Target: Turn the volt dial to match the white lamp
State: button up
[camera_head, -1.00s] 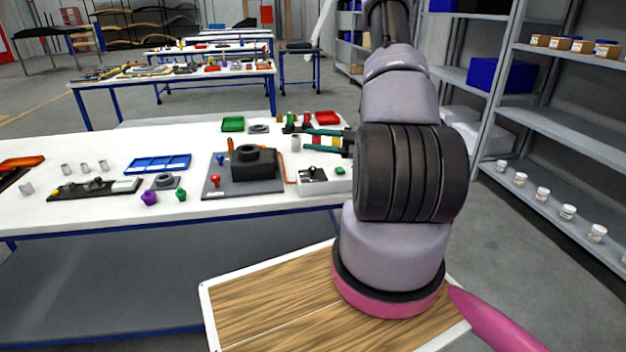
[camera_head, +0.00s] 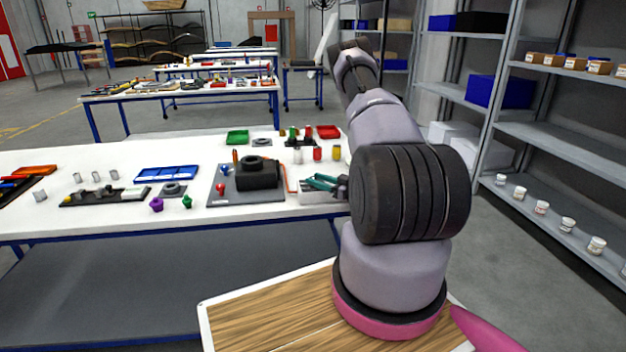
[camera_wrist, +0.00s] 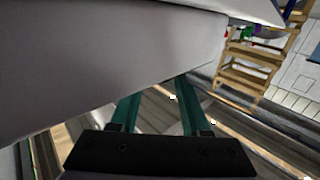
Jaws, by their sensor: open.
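A white box (camera_head: 320,198) stands near the front right edge of the white table, beside a grey board. A small dark dial-like part showed on its top in the earlier head view; my gripper now covers that spot. My gripper (camera_head: 318,182) has teal fingers and is at the box's top in the head view; I cannot tell whether it touches. In the wrist view the gripper (camera_wrist: 158,92) has its fingers apart with nothing visible between them. A large pale surface (camera_wrist: 100,60) fills the upper left there. No dial scale or white lamp can be made out.
The grey board (camera_head: 222,198) carries a black block (camera_head: 257,175) and small red and blue knobs. A blue tray (camera_head: 167,174), green tray (camera_head: 237,137) and red tray (camera_head: 328,132) lie on the table. Several coloured cylinders stand behind the box. Shelving (camera_head: 560,140) is at right.

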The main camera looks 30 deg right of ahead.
jog(key=shift+x, duration=1)
jog(key=shift+c, duration=0.4)
grip_shut()
